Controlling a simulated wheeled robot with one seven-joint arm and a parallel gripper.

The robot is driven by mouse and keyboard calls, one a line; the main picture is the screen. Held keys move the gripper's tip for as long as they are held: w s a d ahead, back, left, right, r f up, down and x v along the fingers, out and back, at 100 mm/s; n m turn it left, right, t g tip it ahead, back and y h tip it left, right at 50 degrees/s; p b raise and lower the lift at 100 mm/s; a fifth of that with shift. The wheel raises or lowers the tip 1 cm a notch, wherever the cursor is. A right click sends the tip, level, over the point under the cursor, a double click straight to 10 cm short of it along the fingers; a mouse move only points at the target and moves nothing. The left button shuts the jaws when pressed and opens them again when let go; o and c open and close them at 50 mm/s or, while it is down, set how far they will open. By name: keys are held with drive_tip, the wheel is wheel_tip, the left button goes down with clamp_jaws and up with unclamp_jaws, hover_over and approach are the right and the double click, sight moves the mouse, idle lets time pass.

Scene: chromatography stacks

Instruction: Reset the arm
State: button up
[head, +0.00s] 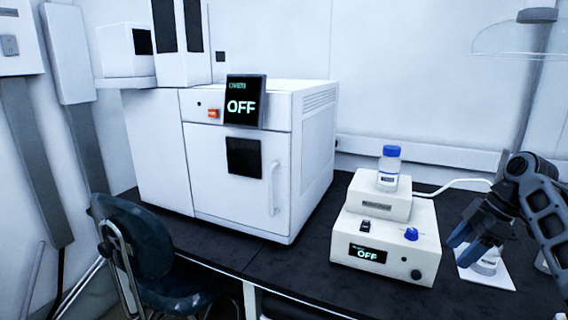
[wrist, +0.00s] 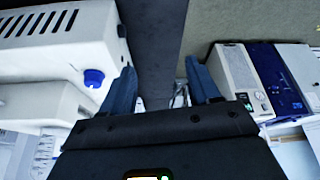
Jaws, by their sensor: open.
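My arm reaches in from the right edge of the head view, with my gripper (head: 463,247) pointing down and left. It hangs over the right part of the dark bench, just right of the white device reading OFF (head: 385,240). In the wrist view my gripper (wrist: 160,68) has its two blue fingers apart, with nothing held between them. A small glass container (head: 486,264) on a white pad (head: 500,277) shows beside and below the fingers in the head view, partly hidden by them. I cannot tell how far apart they are.
A bottle with a blue cap (head: 389,168) stands on top of the device. A large white oven (head: 240,165) reading OFF stands on the bench to the left. A dark chair (head: 150,250) is at the front left. A clear shelf (head: 520,40) overhangs at upper right.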

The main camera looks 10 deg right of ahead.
drive_tip(key=s+a+f+m+t, duration=0.3)
drive_tip(key=a+f+m, duration=0.1)
drive_tip(key=a+f, duration=1.3)
drive_tip(key=s+a+f+m+t+h, duration=0.25)
drive_tip(key=s+a+f+m, duration=0.35)
drive_tip(key=s+a, duration=0.55)
drive_tip(key=s+r+m+t+h, duration=0.2)
drive_tip(key=s+r+m+t, duration=0.15)
drive_tip(key=s, duration=1.55)
drive_tip(key=s+r+t, duration=0.1)
drive_tip(key=s+r, duration=0.5)
drive_tip(key=r, duration=0.3)
drive_tip(key=s+d+r+t, duration=0.1)
drive_tip(key=s+r+t, duration=0.1)
drive_tip(key=s+r, duration=0.5)
drive_tip(key=shift+d+r+t, duration=0.2)
drive_tip(key=shift+r+t, duration=0.1)
drive_tip(key=shift+r, duration=0.6)
